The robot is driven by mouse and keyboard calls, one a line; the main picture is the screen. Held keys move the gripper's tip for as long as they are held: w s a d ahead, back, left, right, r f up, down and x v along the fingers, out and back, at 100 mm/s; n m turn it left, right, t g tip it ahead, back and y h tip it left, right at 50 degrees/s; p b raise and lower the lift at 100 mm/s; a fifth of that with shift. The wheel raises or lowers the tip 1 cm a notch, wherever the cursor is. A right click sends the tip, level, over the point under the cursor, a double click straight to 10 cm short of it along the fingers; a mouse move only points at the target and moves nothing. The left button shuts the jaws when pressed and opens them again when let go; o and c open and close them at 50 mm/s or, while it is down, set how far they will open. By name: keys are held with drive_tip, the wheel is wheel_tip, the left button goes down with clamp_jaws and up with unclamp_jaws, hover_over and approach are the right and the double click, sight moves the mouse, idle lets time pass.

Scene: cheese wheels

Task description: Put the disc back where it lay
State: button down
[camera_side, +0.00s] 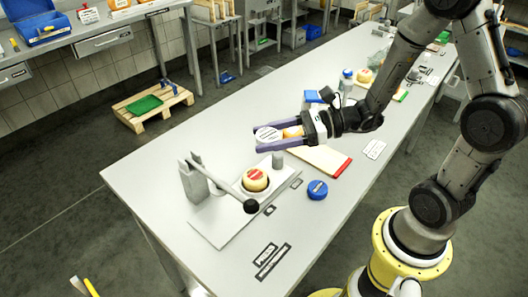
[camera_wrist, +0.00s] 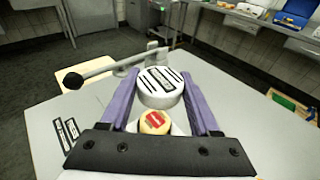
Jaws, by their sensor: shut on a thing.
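My gripper (camera_side: 268,136) is shut on a thick white disc with dark stripes on its face (camera_side: 267,133), held above the table and up from the press board. In the wrist view the disc (camera_wrist: 160,88) sits between the purple fingertips. A yellow cheese wheel with a red label (camera_side: 255,180) stands on the press board (camera_side: 225,225), below and in front of my gripper. A cheese wheel with a red label also shows between the fingers in the wrist view (camera_wrist: 154,122). An orange-yellow thing (camera_side: 293,131) shows between the fingers in the side view; whether it lies behind them I cannot tell.
A lever with a black knob (camera_side: 250,206) reaches over the press board from a grey post (camera_side: 195,180). A short grey cylinder (camera_side: 278,160) stands at the board's far edge. A blue round thing (camera_side: 318,190) and a red-edged board (camera_side: 322,160) lie to the right. The table's left end is clear.

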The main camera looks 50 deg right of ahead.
sight(293, 219)
drive_tip(key=w+d+f+m+t+h, duration=0.2)
drive_tip(key=w+d+m+t+h, duration=0.2)
drive_tip(key=w+d+m+h, duration=0.5)
drive_tip(key=s+a+f+n+g+y, duration=0.1)
drive_tip(key=s+a+n+y, duration=0.1)
drive_tip(key=s+a+f+n+g+y, duration=0.1)
drive_tip(key=s+a+n+y, duration=0.2)
drive_tip(key=s+a+f+n+y, duration=0.1)
drive_tip(key=s+a+n+y, duration=0.1)
drive_tip(key=a, duration=0.1)
drive_tip(key=shift+s+a+f+n+g+y, duration=0.15)
drive_tip(key=shift+f+n+g+y, duration=0.15)
drive_tip(key=shift+n+g+y, duration=0.1)
drive_tip(key=s+a+f+n+g+y, duration=0.1)
drive_tip(key=s, duration=0.3)
drive_tip(key=s+a+f+n+g+y, duration=0.1)
drive_tip(key=s+f, duration=0.1)
drive_tip(key=s, duration=0.2)
drive_tip(key=s+a+f+n+g, duration=0.1)
drive_tip(key=s, duration=0.3)
drive_tip(key=shift+a+f+y, duration=0.3)
drive_tip(key=shift+a+y, duration=0.1)
drive_tip(key=shift+f, duration=2.25)
drive_tip(key=shift+f, duration=0.2)
